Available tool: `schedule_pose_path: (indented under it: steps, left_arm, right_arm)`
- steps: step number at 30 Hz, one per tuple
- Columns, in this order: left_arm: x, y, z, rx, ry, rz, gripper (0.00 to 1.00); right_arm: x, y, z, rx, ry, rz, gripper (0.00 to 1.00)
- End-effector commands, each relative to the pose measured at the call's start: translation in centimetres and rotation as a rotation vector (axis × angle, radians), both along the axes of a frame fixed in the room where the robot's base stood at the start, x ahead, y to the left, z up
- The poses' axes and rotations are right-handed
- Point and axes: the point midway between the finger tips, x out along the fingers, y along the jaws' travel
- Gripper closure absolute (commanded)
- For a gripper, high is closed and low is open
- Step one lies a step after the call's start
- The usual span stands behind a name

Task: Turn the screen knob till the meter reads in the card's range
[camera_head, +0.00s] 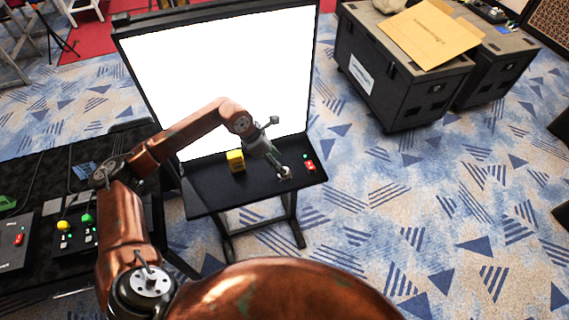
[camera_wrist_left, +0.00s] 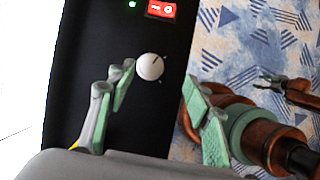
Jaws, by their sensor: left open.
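The white knob (camera_wrist_left: 150,67) with a dark pointer line sits on the black shelf (camera_head: 222,199) below the large screen (camera_head: 225,75). The screen face is plain white; no meter or card can be read. My left gripper (camera_head: 279,147) is open over the shelf. In the left wrist view the knob shows beyond and between the left gripper's fingers (camera_wrist_left: 158,84), nearer the left finger; no contact shows. What seems to be my right gripper (camera_wrist_left: 268,81) is small at the right of that view, its jaws unclear.
A red switch (camera_head: 310,165) with a green light lies to the right on the shelf. A yellow cube (camera_head: 236,161) stands on the shelf's left part. A control table (camera_head: 30,200) is at left. Black cases (camera_head: 385,85) stand at back right; carpet between is free.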

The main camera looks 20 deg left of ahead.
Motion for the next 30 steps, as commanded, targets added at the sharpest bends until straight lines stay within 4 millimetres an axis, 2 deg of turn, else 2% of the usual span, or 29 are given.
schedule_pose_path:
  steps: [1, 4, 18, 30]
  left_arm:
    - [0.2, 0.8, -0.1, 0.032, 0.003, -0.001, 0.54]
    - [0.5, 1.1, -0.8, 0.059, 0.007, -0.004, 0.54]
    - [1.7, -1.2, -6.6, 0.054, 0.007, -0.006, 0.54]
    - [1.8, -1.3, -7.3, 0.055, 0.006, -0.003, 0.55]
  right_arm:
    - [-0.1, -0.1, 0.0, -0.001, 0.001, 0.0, 0.57]
    - [-0.2, -0.2, 0.1, -0.001, 0.002, 0.0, 0.57]
    - [-0.7, -0.2, 1.1, -0.003, 0.009, -0.002, 0.57]
    - [-0.4, -0.2, 1.1, -0.001, 0.005, -0.002, 0.57]
